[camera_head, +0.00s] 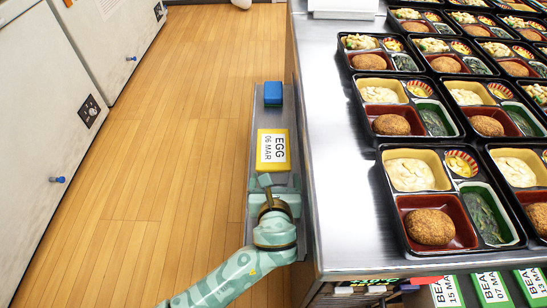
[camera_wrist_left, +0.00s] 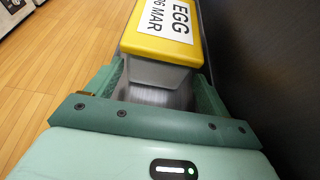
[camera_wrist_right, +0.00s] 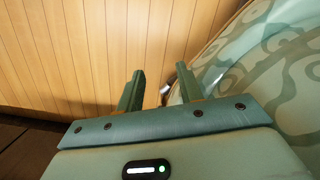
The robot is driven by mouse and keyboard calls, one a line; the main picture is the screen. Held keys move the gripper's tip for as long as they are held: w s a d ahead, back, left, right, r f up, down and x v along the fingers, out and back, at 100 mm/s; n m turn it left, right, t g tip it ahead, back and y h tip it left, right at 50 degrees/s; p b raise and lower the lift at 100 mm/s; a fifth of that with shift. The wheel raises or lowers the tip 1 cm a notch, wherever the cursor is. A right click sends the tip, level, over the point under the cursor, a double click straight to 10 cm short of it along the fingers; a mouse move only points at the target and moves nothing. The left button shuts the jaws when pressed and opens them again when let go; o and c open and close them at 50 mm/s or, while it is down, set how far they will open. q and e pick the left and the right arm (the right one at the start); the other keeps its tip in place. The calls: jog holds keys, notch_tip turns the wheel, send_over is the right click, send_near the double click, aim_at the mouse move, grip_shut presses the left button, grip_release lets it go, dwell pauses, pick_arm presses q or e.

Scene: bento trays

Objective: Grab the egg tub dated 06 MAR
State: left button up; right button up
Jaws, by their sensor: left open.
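The egg tub (camera_head: 272,150) has a yellow lid and a white label reading EGG 06 MAR. It sits on a narrow metal ledge (camera_head: 262,110) along the left side of the counter. My left gripper (camera_head: 266,184) is at the near end of the tub. In the left wrist view the tub (camera_wrist_left: 165,35) shows its grey near wall ahead of the open left gripper (camera_wrist_left: 165,80), with the fingers reaching either side of that near end. Contact cannot be told. My right gripper (camera_wrist_right: 158,85) shows only in the right wrist view, its fingers apart and nothing between them, above the wooden floor.
A blue-lidded tub (camera_head: 273,93) stands farther along the ledge. The counter (camera_head: 330,130) with several bento trays (camera_head: 384,220) lies to the right. Labelled green-and-white tubs (camera_head: 490,287) sit below its near edge. Open wooden floor (camera_head: 190,120) lies left, with white cabinets (camera_head: 40,120) beyond.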

pick_arm(q)
jog(key=shift+w+f, duration=0.2)
jog(key=shift+w, duration=0.15)
jog(key=b+x, duration=0.4)
jog(key=shift+w+a+f, duration=0.15)
jog(key=shift+f, duration=0.25)
jog(key=shift+w, duration=0.3)
jog(key=shift+r, duration=0.25)
jog(key=c, duration=1)
pick_arm(e)
jog(key=d+f, duration=0.1)
jog(key=w+d+f+n, duration=0.1)
jog(key=shift+w+d+f+h, duration=0.1)
jog(key=shift+w+f+h, duration=0.1)
jog(key=shift+f+h, duration=0.1)
